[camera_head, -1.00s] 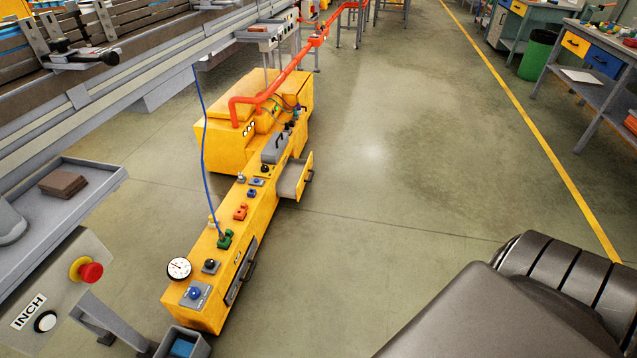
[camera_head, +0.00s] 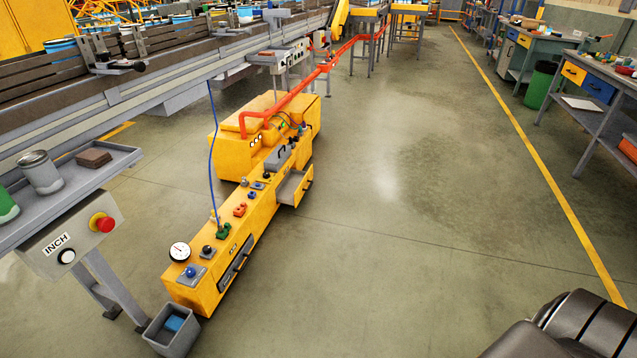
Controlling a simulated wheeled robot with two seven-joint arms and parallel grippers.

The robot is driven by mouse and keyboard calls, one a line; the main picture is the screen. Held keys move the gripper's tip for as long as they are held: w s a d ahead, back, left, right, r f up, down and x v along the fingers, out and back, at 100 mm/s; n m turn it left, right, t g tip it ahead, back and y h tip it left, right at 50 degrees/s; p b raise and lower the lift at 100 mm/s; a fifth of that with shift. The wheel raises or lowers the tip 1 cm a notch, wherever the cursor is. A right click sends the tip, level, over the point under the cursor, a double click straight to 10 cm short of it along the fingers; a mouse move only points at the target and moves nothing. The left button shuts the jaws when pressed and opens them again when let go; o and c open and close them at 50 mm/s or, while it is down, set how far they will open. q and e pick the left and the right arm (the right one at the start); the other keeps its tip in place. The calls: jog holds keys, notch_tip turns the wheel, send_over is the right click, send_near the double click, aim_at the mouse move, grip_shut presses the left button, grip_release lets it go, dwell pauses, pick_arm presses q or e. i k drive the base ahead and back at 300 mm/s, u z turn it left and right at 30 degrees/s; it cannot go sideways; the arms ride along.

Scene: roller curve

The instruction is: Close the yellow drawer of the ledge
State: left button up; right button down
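The long yellow ledge (camera_head: 213,275) stands on the floor at centre left, with knobs, a dial gauge and small levers on its top. A second dark handle (camera_head: 236,262) lies along the near part of the ledge's side. Neither of my grippers shows in the view. A dark ribbed part at the bottom right corner seems to be mine.
A conveyor (camera_head: 140,85) runs along the left, with a grey shelf (camera_head: 120,165) and an INCH control box (camera_head: 75,235) before it. A grey bin (camera_head: 172,335) stands at the ledge's near end. Workbenches (camera_head: 590,105) line the right. The floor (camera_head: 400,240) right of the ledge is clear.

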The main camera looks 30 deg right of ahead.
aim_at(291, 190)
jog(key=z, duration=0.7)
jog(key=i, duration=0.75)
jog(key=z, duration=0.85)
jog(key=i, duration=0.85)
jog(key=u, duration=0.5)
jog(key=i, duration=0.8)
jog(key=u, duration=0.7)
